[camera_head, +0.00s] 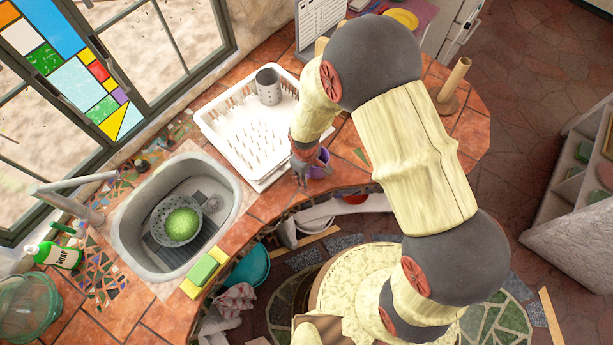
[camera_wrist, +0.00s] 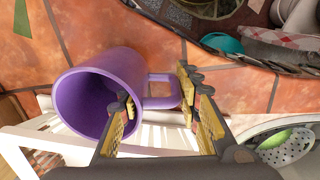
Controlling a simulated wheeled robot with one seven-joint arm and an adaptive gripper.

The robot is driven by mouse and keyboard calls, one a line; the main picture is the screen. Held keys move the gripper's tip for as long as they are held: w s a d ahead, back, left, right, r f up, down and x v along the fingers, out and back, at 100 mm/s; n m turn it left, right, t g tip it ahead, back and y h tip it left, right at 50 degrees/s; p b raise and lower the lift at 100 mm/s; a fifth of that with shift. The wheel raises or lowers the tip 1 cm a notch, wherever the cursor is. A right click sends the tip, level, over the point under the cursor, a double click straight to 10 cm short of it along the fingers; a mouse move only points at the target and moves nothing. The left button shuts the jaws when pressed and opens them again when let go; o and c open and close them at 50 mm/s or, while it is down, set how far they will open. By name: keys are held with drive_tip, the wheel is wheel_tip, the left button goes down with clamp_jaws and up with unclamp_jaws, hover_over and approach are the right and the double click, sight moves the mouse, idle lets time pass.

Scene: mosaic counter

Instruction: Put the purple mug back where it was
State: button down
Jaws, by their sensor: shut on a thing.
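The purple mug (camera_head: 318,172) is at the counter's front edge, beside the near right corner of the white dish rack (camera_head: 213,133). It is partly hidden by my gripper (camera_head: 304,168). In the wrist view the mug (camera_wrist: 82,108) lies with its open mouth towards the camera and its handle to the right. I cannot tell whether the mug touches the tiles.
A grey cup (camera_head: 267,86) stands in the rack's far right part. The sink (camera_head: 128,232) to the left holds a colander (camera_head: 163,222) with a green thing. A wooden holder (camera_head: 453,82) stands at the right end. Tiles right of the rack are partly clear.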

drive_tip(key=shift+f, duration=0.9)
drive_tip(key=shift+f, duration=0.25)
drive_tip(key=c, duration=1.3)
unclamp_jaws()
drive_tip(key=shift+r, duration=0.1)
drive_tip(key=shift+o, duration=0.2)
drive_tip(key=shift+r, duration=0.1)
wheel_tip(320, 180, up, 12)
drive_tip(key=shift+s+a+r, duration=0.1)
drive_tip(key=shift+s, duration=0.05)
